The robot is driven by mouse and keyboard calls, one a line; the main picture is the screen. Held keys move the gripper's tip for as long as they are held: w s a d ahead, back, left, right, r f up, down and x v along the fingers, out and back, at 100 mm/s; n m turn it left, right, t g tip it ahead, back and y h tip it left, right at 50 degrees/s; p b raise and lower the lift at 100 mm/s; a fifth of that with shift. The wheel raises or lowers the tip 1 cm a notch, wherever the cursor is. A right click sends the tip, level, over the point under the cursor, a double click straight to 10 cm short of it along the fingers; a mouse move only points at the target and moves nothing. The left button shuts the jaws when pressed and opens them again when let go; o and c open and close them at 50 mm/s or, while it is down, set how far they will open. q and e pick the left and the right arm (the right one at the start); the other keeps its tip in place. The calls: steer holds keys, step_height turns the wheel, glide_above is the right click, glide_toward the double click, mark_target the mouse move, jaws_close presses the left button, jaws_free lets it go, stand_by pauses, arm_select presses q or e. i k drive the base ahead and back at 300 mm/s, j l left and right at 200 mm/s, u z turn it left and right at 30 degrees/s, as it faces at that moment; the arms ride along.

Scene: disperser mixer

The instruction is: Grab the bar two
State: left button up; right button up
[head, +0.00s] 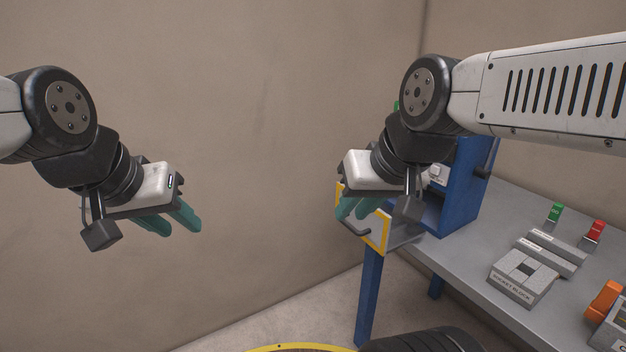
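Two long grey bars lie side by side on the grey table at the right of the head view, a rear bar (560,243) and a front bar (545,256). Their labels are too small to read, so I cannot tell which is bar two. My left gripper (168,226) hangs in the air at the left, far from the table, with its teal fingers apart and empty. My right gripper (354,212) hangs in front of the table's left end, well left of the bars. Its teal fingers look apart, with nothing seen between them.
A grey pocket block (522,278) lies just in front of the bars. An orange part (604,301) is at the right. A blue housing (466,190) and yellow-edged panel (378,232) are near my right gripper.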

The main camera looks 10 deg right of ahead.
mark_target(576, 257)
steer(key=z, duration=1.15)
steer(key=i+l+z, duration=0.6)
steer(key=i, duration=0.3)
